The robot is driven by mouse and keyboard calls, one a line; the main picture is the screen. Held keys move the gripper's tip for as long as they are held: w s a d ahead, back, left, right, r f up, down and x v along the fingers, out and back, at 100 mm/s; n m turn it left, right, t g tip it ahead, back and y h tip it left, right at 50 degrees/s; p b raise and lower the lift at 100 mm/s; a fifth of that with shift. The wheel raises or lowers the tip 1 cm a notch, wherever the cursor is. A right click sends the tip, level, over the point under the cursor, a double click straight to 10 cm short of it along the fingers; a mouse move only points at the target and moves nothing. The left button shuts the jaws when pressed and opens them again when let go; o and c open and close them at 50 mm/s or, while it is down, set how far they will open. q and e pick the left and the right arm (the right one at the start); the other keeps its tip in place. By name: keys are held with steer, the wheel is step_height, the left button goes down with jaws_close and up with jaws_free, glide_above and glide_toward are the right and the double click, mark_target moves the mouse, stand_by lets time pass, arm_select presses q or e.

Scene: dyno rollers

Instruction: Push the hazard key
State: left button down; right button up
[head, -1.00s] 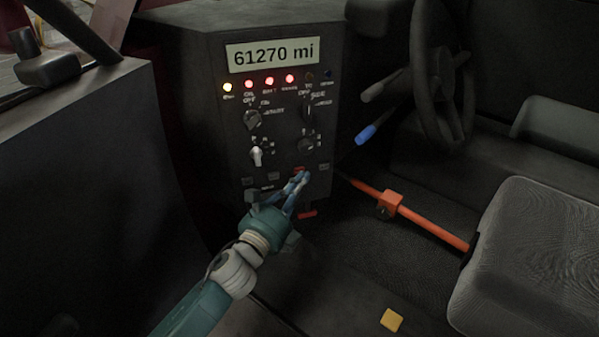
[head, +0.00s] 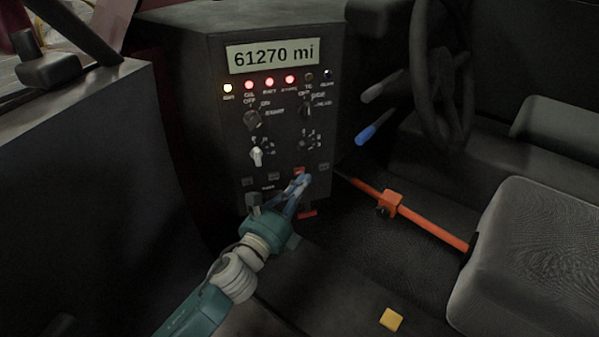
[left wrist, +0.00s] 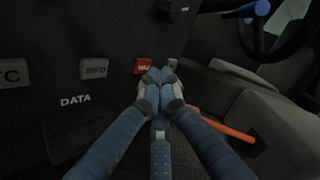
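The hazard key is a small red key (head: 299,170) low on the black console, in a row of dark keys. In the left wrist view the red key (left wrist: 142,66) shows white letters, and the fingertips hide its lower right part. My left gripper (head: 302,180) is just below and in front of it, fingers pointing up at the panel. In the left wrist view the blue fingertips (left wrist: 160,77) are pressed together with nothing between them. I cannot tell whether they touch the key. My right gripper is not in view.
Dark keys (left wrist: 94,68) sit left of the red one, with knobs (head: 256,155) above. A display (head: 273,54) reads 61270 mi over several lamps. An orange bar (head: 430,224) crosses to the right, near the seat (head: 530,250). A yellow block (head: 391,319) lies on the floor.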

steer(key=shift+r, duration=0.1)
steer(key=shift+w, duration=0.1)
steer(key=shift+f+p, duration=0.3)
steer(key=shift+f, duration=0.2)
arm_select(q)
steer(key=s+d, duration=0.2)
steer(key=s, duration=0.3)
steer(key=shift+s, duration=0.35)
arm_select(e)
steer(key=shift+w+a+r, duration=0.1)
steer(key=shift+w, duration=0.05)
